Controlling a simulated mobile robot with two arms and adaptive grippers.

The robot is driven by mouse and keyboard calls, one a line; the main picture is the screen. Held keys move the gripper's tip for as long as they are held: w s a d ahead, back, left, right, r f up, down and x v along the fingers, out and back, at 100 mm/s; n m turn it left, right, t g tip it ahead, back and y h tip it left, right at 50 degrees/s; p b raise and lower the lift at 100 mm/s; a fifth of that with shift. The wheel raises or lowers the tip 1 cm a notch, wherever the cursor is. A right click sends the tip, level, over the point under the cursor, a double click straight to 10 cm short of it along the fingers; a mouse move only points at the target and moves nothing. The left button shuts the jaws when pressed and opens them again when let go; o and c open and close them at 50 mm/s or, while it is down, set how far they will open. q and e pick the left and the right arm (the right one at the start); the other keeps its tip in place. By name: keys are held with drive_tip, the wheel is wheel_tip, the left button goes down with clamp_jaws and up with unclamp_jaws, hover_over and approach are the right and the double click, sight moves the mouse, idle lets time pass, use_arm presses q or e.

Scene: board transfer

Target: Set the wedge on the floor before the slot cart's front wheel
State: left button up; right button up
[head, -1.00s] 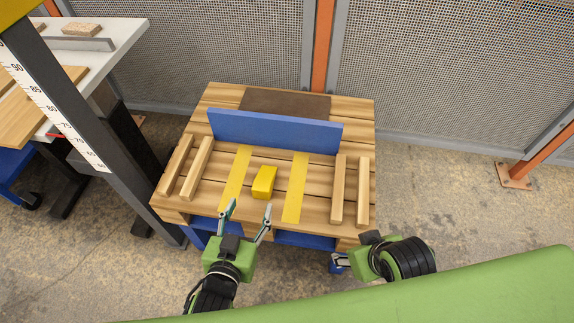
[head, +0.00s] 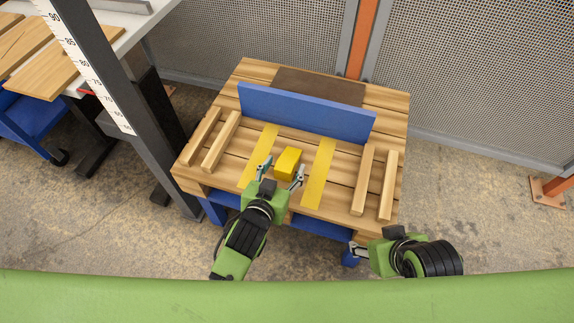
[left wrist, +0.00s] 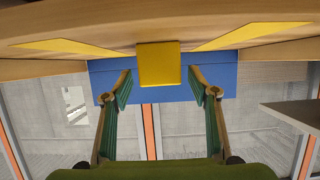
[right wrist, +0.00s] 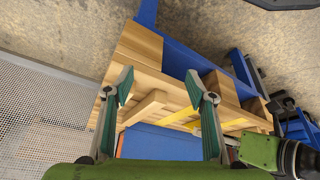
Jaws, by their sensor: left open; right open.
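The yellow wedge (head: 288,163) lies on the wooden deck of the slot cart (head: 225,170), between two yellow strips. It also shows in the left wrist view (left wrist: 158,64), ahead of and between the fingers. My left gripper (head: 281,170) is open, its fingertips close to the wedge's near end, one on each side; I cannot tell if they touch it. My right gripper (head: 357,249) is open and empty by the cart's near right corner. In the right wrist view its fingers (right wrist: 160,92) point at the cart's side.
A blue upright panel (head: 305,113) stands across the deck, with wooden bars (head: 362,180) at both sides. A dark post with a scale (head: 135,120) and a white table (head: 120,42) stand at the left. Bare floor (head: 470,190) lies right of the cart.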

sight(291, 154)
use_arm(q)
drive_tip(key=b+x, duration=0.1)
drive_tip(key=x, duration=0.2)
drive_tip(key=shift+w+f, duration=0.15)
drive_tip(key=shift+w, duration=0.05)
use_arm(e)
drive_tip(key=w+r+t, duration=0.1)
drive_tip(key=w, duration=0.1)
drive_tip(key=w+a+r+t, duration=0.1)
drive_tip(key=w, duration=0.1)
drive_tip(key=w+a+r+t, duration=0.1)
drive_tip(key=w, duration=0.2)
drive_tip(key=shift+a+t+y, duration=0.1)
drive_tip(key=shift+t+y, duration=0.2)
drive_tip(key=shift+y, duration=0.1)
use_arm(q)
drive_tip(key=c, duration=1.3)
